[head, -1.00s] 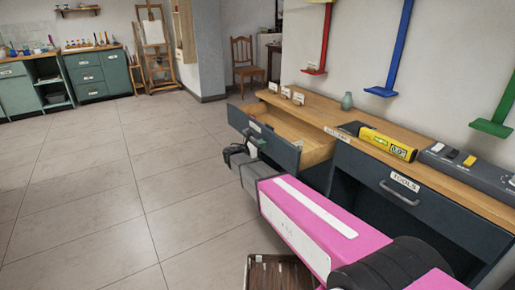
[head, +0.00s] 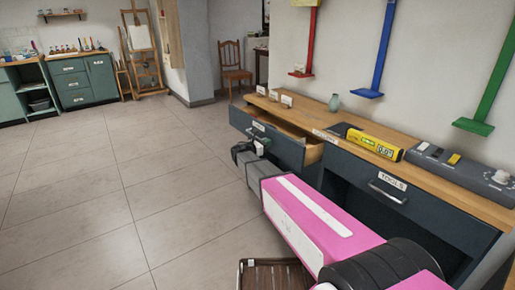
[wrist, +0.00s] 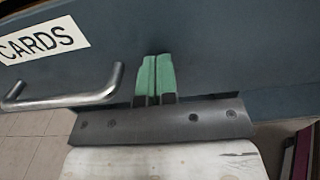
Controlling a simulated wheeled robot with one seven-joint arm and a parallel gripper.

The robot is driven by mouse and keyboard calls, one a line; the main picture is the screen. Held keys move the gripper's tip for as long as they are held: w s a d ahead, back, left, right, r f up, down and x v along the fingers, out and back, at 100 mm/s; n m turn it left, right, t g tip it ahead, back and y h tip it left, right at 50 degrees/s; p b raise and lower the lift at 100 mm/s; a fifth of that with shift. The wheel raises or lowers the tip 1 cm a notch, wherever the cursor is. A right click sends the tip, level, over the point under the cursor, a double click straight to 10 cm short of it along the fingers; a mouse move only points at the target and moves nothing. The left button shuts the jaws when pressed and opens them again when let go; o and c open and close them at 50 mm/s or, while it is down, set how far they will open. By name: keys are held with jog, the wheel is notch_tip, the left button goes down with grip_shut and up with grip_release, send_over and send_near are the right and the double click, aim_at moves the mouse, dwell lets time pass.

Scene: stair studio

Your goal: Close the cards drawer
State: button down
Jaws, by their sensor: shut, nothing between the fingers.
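The cards drawer (head: 284,149) stands partly open at the far left end of the dark counter, its wooden inside showing in the head view. In the wrist view its dark front (wrist: 220,45) fills the top, with a white CARDS label (wrist: 42,42) and a metal bar handle (wrist: 75,98). My gripper (wrist: 154,62) is shut and empty, its green fingertips together against or very close to the drawer front, to the right of the handle. In the head view my gripper (head: 259,147) is at the drawer front, partly hidden by my arm.
A slatted wooden item (head: 275,275) is low in front. Floor at left is clear.

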jog(key=x, duration=1.3)
jog(key=shift+w+d, duration=0.15)
jog(key=shift+w, duration=0.05)
jog(key=shift+w+d+r, duration=0.1)
